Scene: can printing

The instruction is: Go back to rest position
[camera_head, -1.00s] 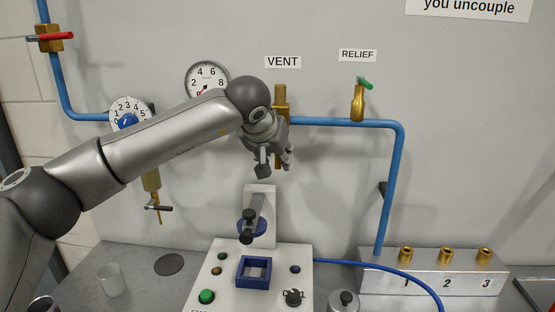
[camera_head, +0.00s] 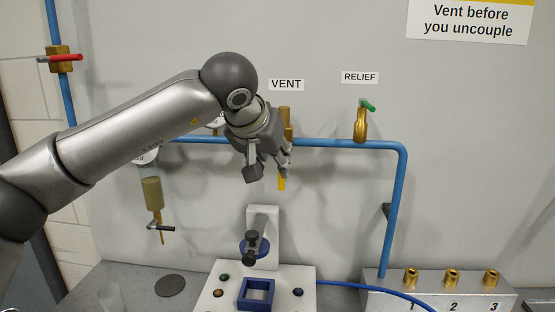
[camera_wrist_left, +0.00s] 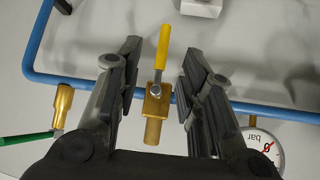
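My left gripper (camera_head: 268,172) is in front of the wall panel, below the VENT label. In the left wrist view its two fingers (camera_wrist_left: 158,75) are spread apart with nothing held between them. The brass vent valve (camera_wrist_left: 154,104) with its yellow lever (camera_wrist_left: 163,48) shows in the gap between the fingers, apart from them. In the head view the gripper covers part of this valve; its brass top (camera_head: 285,118) and the yellow lever's tip (camera_head: 282,184) show. My right gripper is not in view.
The relief valve (camera_head: 361,124) with a green handle sits on the blue pipe (camera_head: 400,200). Below stand a white machine with a blue square holder (camera_head: 256,294) and a metal block with brass fittings (camera_head: 452,278).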

